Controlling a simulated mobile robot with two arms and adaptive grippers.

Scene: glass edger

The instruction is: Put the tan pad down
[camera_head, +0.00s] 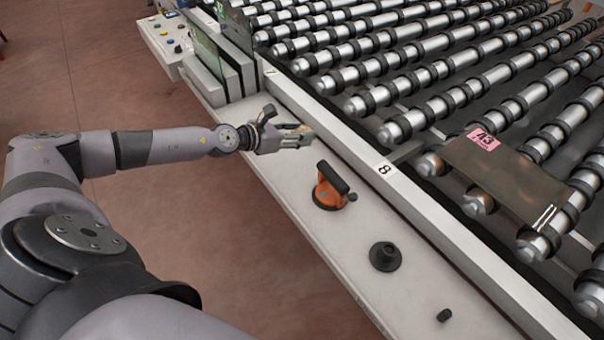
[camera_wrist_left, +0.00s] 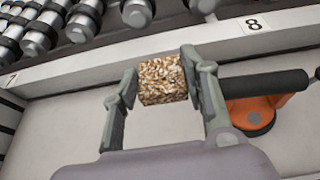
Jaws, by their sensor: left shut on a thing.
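The tan pad (camera_wrist_left: 163,80) is a small speckled tan and brown block. In the left wrist view it sits between the two fingers of my left gripper (camera_wrist_left: 160,88), which is shut on it. In the head view the left gripper (camera_head: 298,137) is over the white ledge (camera_head: 285,185), with a bit of the tan pad (camera_head: 303,131) showing at its fingertips. I cannot tell whether the pad touches the ledge. My right gripper is not in view.
An orange suction lifter (camera_head: 328,192) with a black handle stands close by on the ledge. A dark cone-shaped part (camera_head: 385,257) and a small black cylinder (camera_head: 444,315) are nearer. A roller conveyor (camera_head: 430,75) holds a glass sheet (camera_head: 510,180) labelled 43. Upright plates (camera_head: 225,65) stand at the far end.

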